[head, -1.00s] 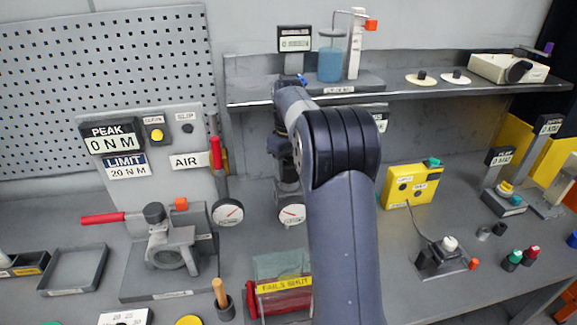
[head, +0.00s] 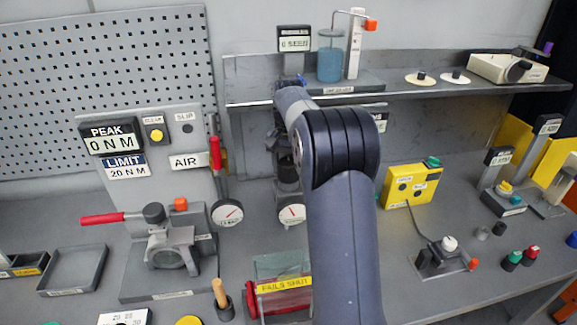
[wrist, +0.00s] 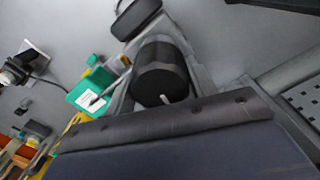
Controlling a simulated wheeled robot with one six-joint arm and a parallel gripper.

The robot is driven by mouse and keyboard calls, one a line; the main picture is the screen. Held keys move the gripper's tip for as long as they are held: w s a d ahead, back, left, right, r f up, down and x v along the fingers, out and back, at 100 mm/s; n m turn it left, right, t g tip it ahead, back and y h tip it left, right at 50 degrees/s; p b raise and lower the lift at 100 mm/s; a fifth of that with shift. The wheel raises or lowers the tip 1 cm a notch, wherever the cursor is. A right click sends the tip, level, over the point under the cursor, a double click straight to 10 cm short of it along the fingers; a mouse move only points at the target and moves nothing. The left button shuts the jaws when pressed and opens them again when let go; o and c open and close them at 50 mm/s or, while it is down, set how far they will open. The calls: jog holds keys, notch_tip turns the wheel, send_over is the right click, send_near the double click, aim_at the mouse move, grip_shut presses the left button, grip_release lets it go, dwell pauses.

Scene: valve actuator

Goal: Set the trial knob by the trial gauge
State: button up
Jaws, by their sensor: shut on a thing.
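In the wrist view a black cylindrical knob (wrist: 160,72) with a short white mark sits between the grey fingers of my gripper (wrist: 158,90). My gripper is shut on it. I take it for the trial knob; its label does not show. A round white gauge (head: 291,214) with a red needle stands just below my wrist, probably the trial gauge. A second similar gauge (head: 228,213) is left of it, below a red-handled lever (head: 215,153). The dial markings are too small to read.
A shelf (head: 430,95) with a blue beaker (head: 331,64) runs behind and above my wrist. A clamp fixture (head: 172,250) stands at left. A yellow box (head: 411,185) is right of my arm. A red, yellow-labelled bin (head: 284,287) stands in front of the gauges.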

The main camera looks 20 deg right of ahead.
aim_at(289, 161)
jog(key=shift+r+m, duration=0.1)
jog(key=shift+m, duration=2.1)
jog(key=o, duration=1)
notch_tip(289, 161, up, 11)
jog(key=shift+f+b, duration=0.15)
jog(key=shift+b, duration=0.15)
